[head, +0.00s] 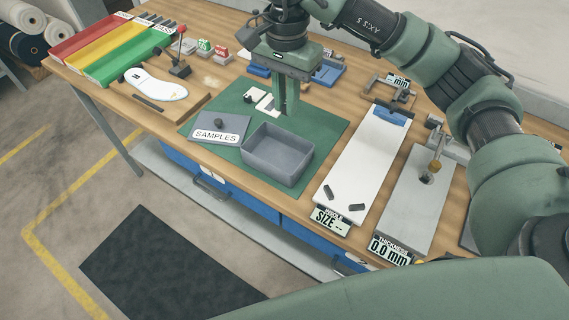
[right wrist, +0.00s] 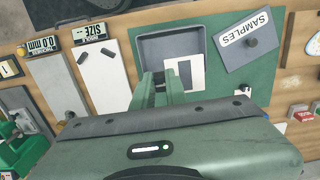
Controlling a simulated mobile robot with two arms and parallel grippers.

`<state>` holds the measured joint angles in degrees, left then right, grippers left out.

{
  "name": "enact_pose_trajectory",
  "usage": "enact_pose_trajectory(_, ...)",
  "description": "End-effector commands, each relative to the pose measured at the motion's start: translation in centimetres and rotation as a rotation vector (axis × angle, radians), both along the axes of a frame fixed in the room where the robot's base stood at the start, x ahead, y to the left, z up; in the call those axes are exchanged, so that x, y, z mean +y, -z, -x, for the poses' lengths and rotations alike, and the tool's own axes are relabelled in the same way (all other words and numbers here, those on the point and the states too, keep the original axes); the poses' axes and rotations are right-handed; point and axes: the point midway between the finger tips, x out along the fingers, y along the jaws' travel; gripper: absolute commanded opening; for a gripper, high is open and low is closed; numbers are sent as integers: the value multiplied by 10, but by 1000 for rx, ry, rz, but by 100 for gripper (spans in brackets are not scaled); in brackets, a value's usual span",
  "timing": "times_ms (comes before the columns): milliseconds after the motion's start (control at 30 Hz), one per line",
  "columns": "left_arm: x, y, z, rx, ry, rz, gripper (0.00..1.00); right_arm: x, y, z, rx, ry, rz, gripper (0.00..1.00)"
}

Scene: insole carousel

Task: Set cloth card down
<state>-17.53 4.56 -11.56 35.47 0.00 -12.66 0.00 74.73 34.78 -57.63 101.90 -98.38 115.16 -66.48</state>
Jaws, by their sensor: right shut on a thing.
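My right gripper (head: 287,112) points down over the green mat, and its fingers also show in the right wrist view (right wrist: 162,82). It is shut on the cloth card (right wrist: 185,75), a white card with a dark stripe. The card stands out beside the fingertips, and it shows left of the fingers in the head view (head: 266,103). In the right wrist view the card overlaps the open grey box (right wrist: 143,50). How high it is above the mat I cannot tell. My left gripper is not in view.
The grey box (head: 277,154) and its lid marked SAMPLES (head: 208,138) are on the green mat (head: 318,137). A white insole gauge (head: 363,150) and a grey thickness gauge (head: 415,200) lie to the right. A white insole (head: 157,85) and coloured trays (head: 105,45) lie to the left.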

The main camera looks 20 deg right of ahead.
Motion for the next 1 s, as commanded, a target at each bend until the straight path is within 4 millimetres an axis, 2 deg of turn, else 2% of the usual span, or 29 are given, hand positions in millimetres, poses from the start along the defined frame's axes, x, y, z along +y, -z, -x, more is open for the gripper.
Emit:
enact_pose_trajectory(33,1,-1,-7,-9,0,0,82,1,14,2,8,-1,-1,0)
enact_pose_trajectory(200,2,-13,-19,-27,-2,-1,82,-1,57,2,9,2,1,0)
enact_pose_trajectory(400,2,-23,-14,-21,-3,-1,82,0,108,2,8,3,0,0)
enact_pose_trajectory(600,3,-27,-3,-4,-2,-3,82,0,135,0,2,3,-1,0)
enact_pose_trajectory(767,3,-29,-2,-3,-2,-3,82,0,146,0,4,3,0,0)
enact_pose_trajectory(1000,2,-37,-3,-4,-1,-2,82,0,179,1,4,3,0,0)
